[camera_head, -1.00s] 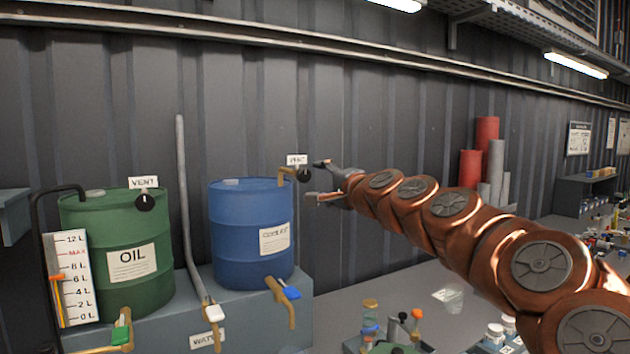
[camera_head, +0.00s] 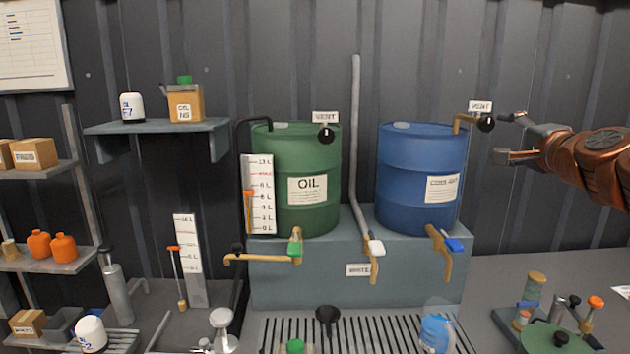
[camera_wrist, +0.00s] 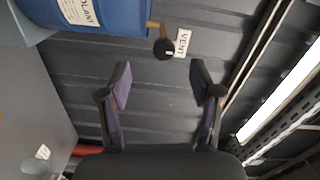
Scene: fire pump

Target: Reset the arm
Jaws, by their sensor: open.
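My gripper (camera_head: 507,137) is at the right in the head view, held out toward the blue barrel's vent, with my copper-coloured arm behind it. Its two fingers are apart with nothing between them. In the wrist view, both fingers of my gripper (camera_wrist: 161,88) stand wide apart. The black vent knob (camera_head: 487,124) on its brass pipe lies just left of my fingertips in the head view. In the wrist view the vent knob (camera_wrist: 163,48) is ahead of the fingers, apart from them.
The blue barrel (camera_head: 418,200) and green oil barrel (camera_head: 310,212) stand on a grey plinth with taps. A drain grate (camera_head: 375,335) lies in front. Shelves (camera_head: 45,262) with boxes and bottles are at left. A tray of fittings (camera_head: 512,318) is at lower right.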

